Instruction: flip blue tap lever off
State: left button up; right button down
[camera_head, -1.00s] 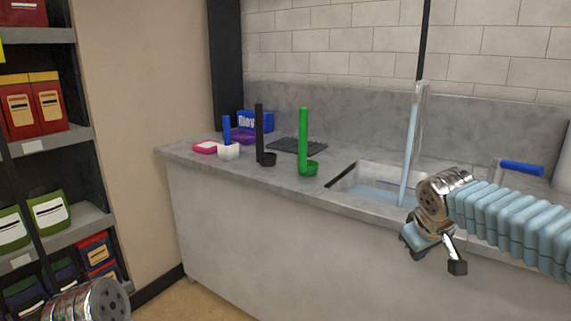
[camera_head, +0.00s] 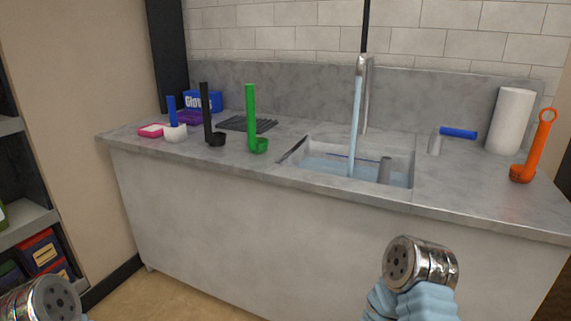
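The blue tap lever (camera_head: 458,133) lies roughly level on a short grey post (camera_head: 434,143) on the counter, right of the sink. The tap spout (camera_head: 364,92) stands behind the sink (camera_head: 400,170), and a stream of water (camera_head: 355,125) runs from it into the basin. My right arm's metal wrist joint shows at the bottom right, in front of the counter and well short of the lever; its fingers are not visible. My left arm's metal wrist joint shows in the bottom left corner, its fingers also out of sight.
An orange ladle (camera_head: 540,145) and a white paper roll (camera_head: 510,120) stand right of the lever. Green (camera_head: 251,120) and black (camera_head: 207,115) ladles, a blue glove box (camera_head: 203,100) and a dark rack (camera_head: 247,124) stand left of the sink. The counter's front edge lies between my arms and the lever.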

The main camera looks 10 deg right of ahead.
aim_at(438, 130)
jog(key=k+z, duration=0.15)
jog(key=z, duration=0.2)
jog(key=k+l+z, duration=0.15)
jog(key=z, duration=0.15)
